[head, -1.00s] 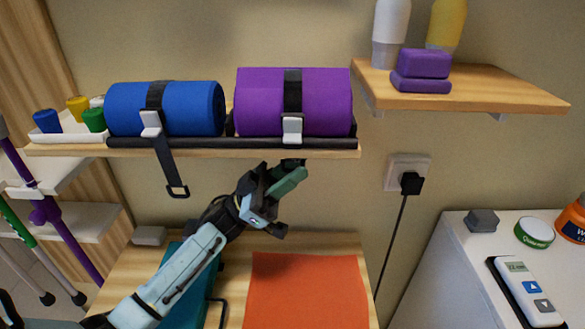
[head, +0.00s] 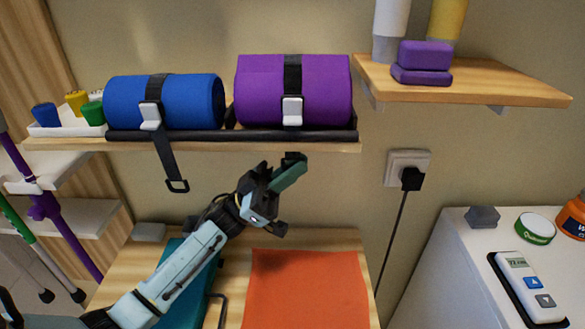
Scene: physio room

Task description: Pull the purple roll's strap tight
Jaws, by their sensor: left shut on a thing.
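The purple roll (head: 325,90) lies on the wall shelf, with a black strap (head: 292,72) around its middle and a pale buckle (head: 292,111) on its front. My left gripper (head: 286,177) is just below the shelf's front edge, under this buckle. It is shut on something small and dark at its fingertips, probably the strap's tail. The fingers hide most of it, and I see no clear length of strap between buckle and gripper. My right gripper is not in view.
A blue roll (head: 190,101) lies to the left, its loose strap (head: 166,160) hanging below the shelf (head: 80,144). An orange sheet (head: 307,290) lies on the lower wooden surface. A plug and cable (head: 411,179) are on the wall at right.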

